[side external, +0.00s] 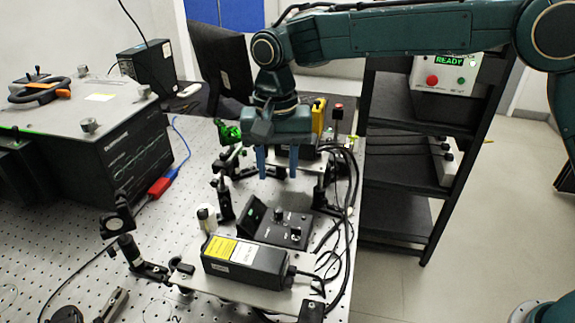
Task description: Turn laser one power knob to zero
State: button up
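My gripper (278,172) points down above the optical bench, its two blue fingers apart with nothing visible between them. Below and in front of it is a black control box (270,231) with small dark knobs (279,215) on top. A black laser housing (245,262) with yellow and white labels lies nearer the camera, beside that box. Another dark unit (312,153) stands behind the fingers, partly hidden by my gripper. Its knobs cannot be made out. I cannot tell which unit is laser one, nor read the knob settings. My fingers appear apart from the knobs.
Black cables (345,215) run along the right side of the laser plates. Optical posts (224,197) stand left of the control box. A large black spectrometer (90,140) is at left. A dark shelf rack (405,165) stands behind right, with a READY panel (455,75).

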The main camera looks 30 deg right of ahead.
aim_at(278, 210)
notch_tip(278, 210, down, 10)
jog(key=shift+r, duration=0.15)
dwell(0.3)
grip_shut()
